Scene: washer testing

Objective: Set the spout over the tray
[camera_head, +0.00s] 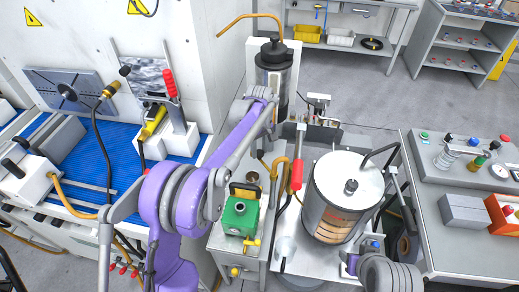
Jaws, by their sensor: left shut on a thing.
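A thin, copper-coloured bent spout (250,17) rises from the dark cylinder (274,68) at top centre, its free end hanging to the left. My purple and grey left arm comes up from the lower left and reaches across to this cylinder. My left gripper (274,130) is low at the cylinder's front, small and partly covered by my arm. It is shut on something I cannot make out. A pale metal tray surface (310,267) lies below the large drum (340,192). Part of my right arm shows at the lower right, its gripper out of sight.
A green box (241,216) with a yellow tap stands left of the drum. A red-handled lever (296,175) is close to the drum's left side. A blue-topped bench (110,165) is at left, a grey bench (455,235) at right. Open floor lies behind.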

